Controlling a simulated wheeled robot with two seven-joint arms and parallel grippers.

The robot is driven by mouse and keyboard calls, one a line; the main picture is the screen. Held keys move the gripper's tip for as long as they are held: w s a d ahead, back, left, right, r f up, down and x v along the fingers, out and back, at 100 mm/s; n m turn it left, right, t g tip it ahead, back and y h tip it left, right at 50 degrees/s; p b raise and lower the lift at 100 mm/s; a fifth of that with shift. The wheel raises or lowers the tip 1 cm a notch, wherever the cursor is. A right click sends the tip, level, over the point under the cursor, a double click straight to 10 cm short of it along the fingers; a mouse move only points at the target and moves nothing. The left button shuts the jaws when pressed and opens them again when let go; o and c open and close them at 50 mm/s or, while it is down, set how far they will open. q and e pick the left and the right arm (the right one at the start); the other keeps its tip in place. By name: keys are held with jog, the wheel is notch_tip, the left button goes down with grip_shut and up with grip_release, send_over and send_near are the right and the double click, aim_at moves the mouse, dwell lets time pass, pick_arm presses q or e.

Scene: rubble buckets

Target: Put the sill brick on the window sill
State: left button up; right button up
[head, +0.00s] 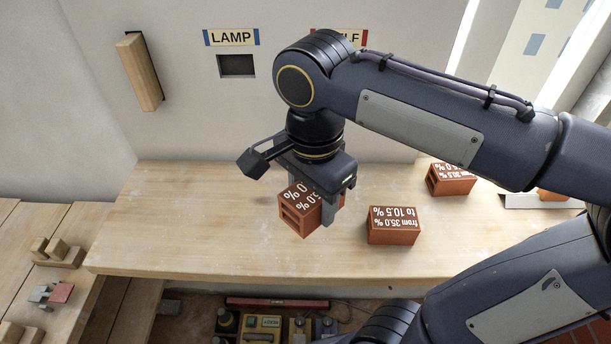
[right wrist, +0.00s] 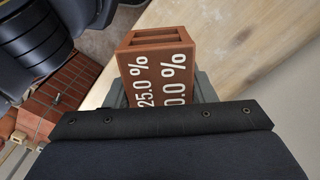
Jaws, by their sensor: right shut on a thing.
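My right gripper (head: 329,207) is shut on a red-brown hollow brick (head: 294,212) with white percent lettering. It holds the brick over the left-middle part of the wooden worktop. In the right wrist view the held brick (right wrist: 157,72) shows "25.0 %" and slots in its end. Another brick (head: 393,226), reading "from 35.0 % to 10.5 %", sits on the worktop to the right. I cannot tell from the lettering which is the sill brick. I cannot make out a window sill for certain. My left gripper is out of view.
The wooden worktop (head: 190,225) has clear room on its left. A LAMP label (head: 231,37) hangs above a dark recess (head: 236,66) in the wall. A wooden block (head: 139,72) juts from the wall at left. Tools and boxes (head: 264,322) lie below the front edge.

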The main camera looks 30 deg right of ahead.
jog(key=w+d+f, duration=0.1)
jog(key=w+f, duration=0.2)
jog(key=w, duration=0.1)
jog(key=w+d+f, duration=0.2)
jog(key=w, duration=0.2)
jog(key=w+d+f+p, duration=0.1)
jog(key=w+d+f, duration=0.1)
jog(key=w+f, duration=0.1)
jog(key=shift+w+d+f, duration=0.15)
jog(key=shift+w+f, duration=0.2)
jog(key=shift+w, duration=0.05)
jog(key=shift+w+f, duration=0.15)
jog(key=shift+f, duration=0.05)
jog(key=f, duration=0.3)
jog(key=shift+w+d+f, duration=0.15)
jog(key=shift+w+f, duration=0.05)
jog(key=shift+w, duration=0.05)
jog(key=shift+f, duration=0.15)
jog(key=shift+f, duration=0.2)
jog(key=o, duration=1.1)
